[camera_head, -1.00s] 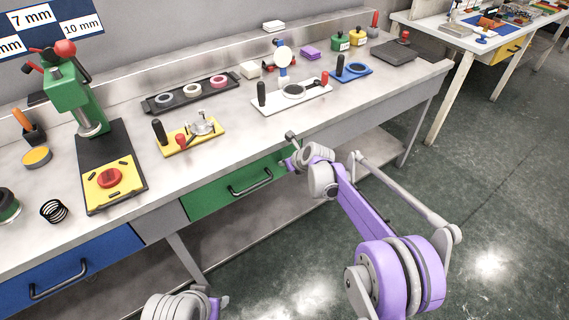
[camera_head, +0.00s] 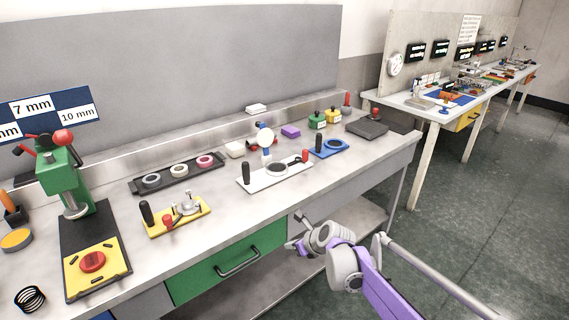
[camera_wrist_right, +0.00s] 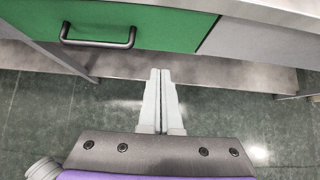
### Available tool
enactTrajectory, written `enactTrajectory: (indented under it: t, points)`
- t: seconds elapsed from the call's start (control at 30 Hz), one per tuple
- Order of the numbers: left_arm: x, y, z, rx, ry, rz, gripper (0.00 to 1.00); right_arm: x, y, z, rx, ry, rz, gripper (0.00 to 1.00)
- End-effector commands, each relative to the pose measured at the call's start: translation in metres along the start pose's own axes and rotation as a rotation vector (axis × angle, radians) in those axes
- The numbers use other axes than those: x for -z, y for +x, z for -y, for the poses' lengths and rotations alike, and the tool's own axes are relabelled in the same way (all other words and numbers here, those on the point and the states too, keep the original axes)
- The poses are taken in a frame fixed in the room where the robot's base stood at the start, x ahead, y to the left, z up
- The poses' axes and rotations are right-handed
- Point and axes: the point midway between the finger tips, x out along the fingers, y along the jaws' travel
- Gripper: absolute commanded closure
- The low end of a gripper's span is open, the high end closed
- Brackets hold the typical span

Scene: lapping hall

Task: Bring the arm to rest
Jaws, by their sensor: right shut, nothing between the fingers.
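My right arm, purple and grey, comes in from the lower right in the head view. Its gripper (camera_head: 294,245) is in front of the bench, near the right end of the green drawer (camera_head: 228,262), below the bench top. In the right wrist view the two grey fingers of the right gripper (camera_wrist_right: 160,72) lie together, with nothing between them. The green drawer front also shows there (camera_wrist_right: 120,22), with its handle (camera_wrist_right: 98,42) ahead and to the left of the fingers. My left gripper is not in view.
The bench top (camera_head: 240,215) carries a green press (camera_head: 60,180), a yellow fixture (camera_head: 178,222), a black tray of rings (camera_head: 178,172), a white fixture (camera_head: 272,178) and a blue one (camera_head: 330,149). Open floor (camera_head: 470,230) lies to the right. A second bench (camera_head: 410,102) stands behind.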

Motion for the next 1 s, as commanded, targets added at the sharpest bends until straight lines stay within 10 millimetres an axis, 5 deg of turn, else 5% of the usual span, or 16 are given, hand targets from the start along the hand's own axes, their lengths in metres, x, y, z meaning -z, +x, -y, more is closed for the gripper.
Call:
enactTrajectory:
  t: [0.13,0.27,0.6,1.0]
  points:
    - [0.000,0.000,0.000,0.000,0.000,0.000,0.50,0.011,-0.026,-0.006,0.010,-0.160,-0.029,1.00]
    - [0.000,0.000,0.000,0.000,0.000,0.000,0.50,0.037,-0.074,-0.021,0.016,-0.495,-0.094,1.00]
    - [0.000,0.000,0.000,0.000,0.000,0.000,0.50,0.155,-0.197,-0.078,-0.098,-1.530,-0.318,1.00]
    - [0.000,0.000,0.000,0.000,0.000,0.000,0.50,0.285,-0.262,-0.128,-0.400,-2.364,-0.480,1.00]
